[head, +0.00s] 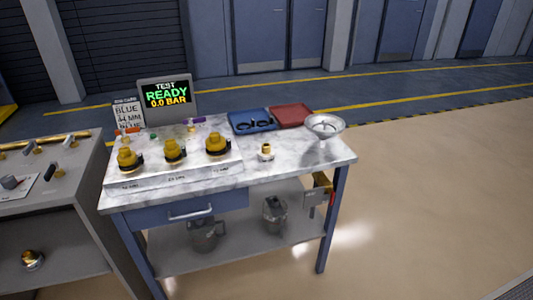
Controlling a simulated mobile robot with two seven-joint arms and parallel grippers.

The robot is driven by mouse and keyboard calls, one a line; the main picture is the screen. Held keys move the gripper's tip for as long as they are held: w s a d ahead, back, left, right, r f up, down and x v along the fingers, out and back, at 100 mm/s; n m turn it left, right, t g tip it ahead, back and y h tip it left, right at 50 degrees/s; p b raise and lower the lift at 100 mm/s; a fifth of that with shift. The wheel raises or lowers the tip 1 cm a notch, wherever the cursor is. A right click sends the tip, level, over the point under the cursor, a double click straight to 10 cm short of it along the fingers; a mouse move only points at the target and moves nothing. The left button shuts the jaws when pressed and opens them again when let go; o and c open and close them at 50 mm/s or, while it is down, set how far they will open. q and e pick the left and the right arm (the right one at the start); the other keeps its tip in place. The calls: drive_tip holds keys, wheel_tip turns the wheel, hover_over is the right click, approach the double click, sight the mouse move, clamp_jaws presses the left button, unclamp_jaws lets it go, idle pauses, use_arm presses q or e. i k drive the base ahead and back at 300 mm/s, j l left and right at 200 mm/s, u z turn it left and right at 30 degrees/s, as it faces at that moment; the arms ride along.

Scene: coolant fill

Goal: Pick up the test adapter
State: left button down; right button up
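Three yellow-and-black adapter-like fittings stand upright in a row on a white labelled stand (178,184) on the marble-topped table: a left one (128,158), a middle one (174,150) and a right one (216,144). The labels under them are too small to read surely. A smaller fitting with a yellow top and pale base (265,152) stands alone to the right of the stand. I cannot tell which of these is the test adapter. Neither of my grippers is in view.
A screen (166,96) reads "TEST READY 0.0 BAR", beside a card (127,112) with "BLUE". A blue tray (236,127), red tray (309,120) and funnel (325,126) stand right. Jugs sit on the lower shelf. A grey bench (85,185) stands left; right floor is clear.

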sight(265, 155)
drive_tip(key=u, duration=0.6)
drive_tip(key=i+l+u, duration=0.15)
drive_tip(key=l+u, duration=0.75)
drive_tip(key=l, duration=0.35)
drive_tip(key=i+l+u, duration=0.1)
drive_tip(key=l, duration=0.45)
